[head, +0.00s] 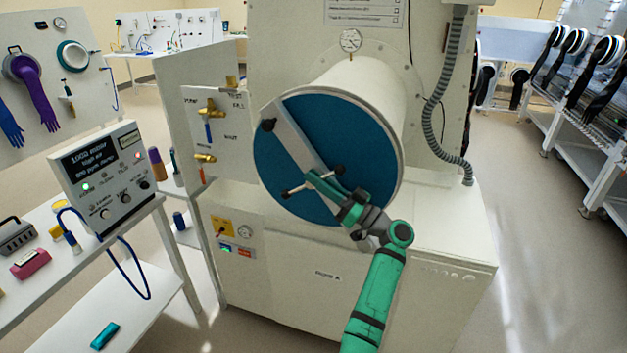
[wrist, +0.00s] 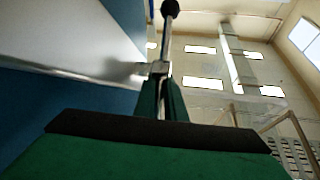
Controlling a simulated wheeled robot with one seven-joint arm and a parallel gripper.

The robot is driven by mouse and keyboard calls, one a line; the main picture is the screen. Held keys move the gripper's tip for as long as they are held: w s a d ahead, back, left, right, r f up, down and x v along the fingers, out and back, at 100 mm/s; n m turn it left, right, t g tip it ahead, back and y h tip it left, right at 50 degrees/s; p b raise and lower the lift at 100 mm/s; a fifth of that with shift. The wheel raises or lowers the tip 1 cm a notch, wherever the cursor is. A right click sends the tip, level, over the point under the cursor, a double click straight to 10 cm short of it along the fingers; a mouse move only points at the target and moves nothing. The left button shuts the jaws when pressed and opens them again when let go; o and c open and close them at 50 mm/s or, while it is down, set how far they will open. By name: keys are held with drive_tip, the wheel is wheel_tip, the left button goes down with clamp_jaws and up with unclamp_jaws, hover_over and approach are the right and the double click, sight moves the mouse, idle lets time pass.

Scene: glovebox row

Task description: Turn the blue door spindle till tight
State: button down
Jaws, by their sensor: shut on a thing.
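The blue round door (head: 275,135) closes the end of the white cylinder in the head view, with a pale bar (head: 300,138) slanting across it. The spindle (head: 297,189) is a thin metal cross-handle with dark knobs at its ends, in front of the door's lower middle. My gripper (head: 313,178) is at the spindle, reaching in from the lower right. In the wrist view my gripper (wrist: 161,80) is shut on the spindle's metal rod, and a dark knob (wrist: 170,8) shows beyond the fingers. The spindle's hub is mostly hidden by the gripper.
A valve panel (head: 211,125) with brass fittings stands left of the door. A control box (head: 105,175) sits on a bench at the left. A grey hose (head: 437,100) hangs right of the cylinder. Open floor (head: 540,260) lies to the right.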

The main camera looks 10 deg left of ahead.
drive_tip(key=c, duration=1.8)
unclamp_jaws()
drive_tip(key=shift+c, duration=0.2)
drive_tip(key=v, duration=1)
drive_tip(key=shift+d+f, duration=0.2)
drive_tip(key=shift+d, duration=0.15)
drive_tip(key=shift+s, duration=0.15)
